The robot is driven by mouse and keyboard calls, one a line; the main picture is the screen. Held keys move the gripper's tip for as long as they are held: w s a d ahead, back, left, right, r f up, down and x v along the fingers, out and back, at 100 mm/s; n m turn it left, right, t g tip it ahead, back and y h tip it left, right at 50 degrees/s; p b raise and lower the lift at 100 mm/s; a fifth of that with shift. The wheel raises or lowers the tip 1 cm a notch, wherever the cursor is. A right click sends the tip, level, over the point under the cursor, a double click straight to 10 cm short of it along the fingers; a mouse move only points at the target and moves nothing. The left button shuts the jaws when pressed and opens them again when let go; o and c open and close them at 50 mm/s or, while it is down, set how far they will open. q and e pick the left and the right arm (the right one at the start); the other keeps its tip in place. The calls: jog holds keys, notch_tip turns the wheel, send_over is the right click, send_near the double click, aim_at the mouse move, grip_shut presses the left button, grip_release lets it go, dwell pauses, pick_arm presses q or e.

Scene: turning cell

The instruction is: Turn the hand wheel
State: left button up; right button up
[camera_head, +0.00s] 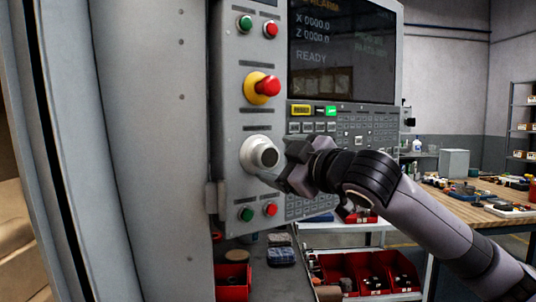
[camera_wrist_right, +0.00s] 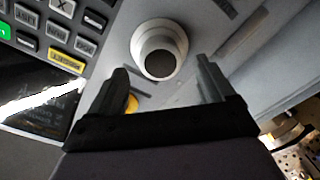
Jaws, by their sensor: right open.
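The hand wheel (camera_head: 260,155) is a round pale knob with a dark grey face on the grey control panel, below the red and yellow stop button. It also shows in the right wrist view (camera_wrist_right: 160,50), at the top middle, ahead of the fingers. My right gripper (camera_head: 282,160) reaches in from the right, close to the wheel. In the right wrist view its two fingers (camera_wrist_right: 163,85) are apart, with nothing between their tips. The head view does not clearly show whether a finger touches the wheel. My left gripper is out of view.
The red emergency button (camera_head: 267,86) sticks out above the wheel. Green (camera_head: 247,214) and red (camera_head: 270,209) buttons sit below it. A screen (camera_head: 342,55) and keypad (camera_head: 372,125) lie to the right. Red bins (camera_head: 366,272) stand below, and a cluttered workbench (camera_head: 470,205) stands at the right.

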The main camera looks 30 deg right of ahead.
aim_at(269, 158)
jog(key=shift+w+p, duration=0.5)
jog(key=shift+w, duration=1.75)
jog(key=c, duration=0.8)
jog(key=shift+n, duration=0.3)
jog(key=shift+a+f+n, duration=0.1)
jog(key=shift+n, duration=3.1)
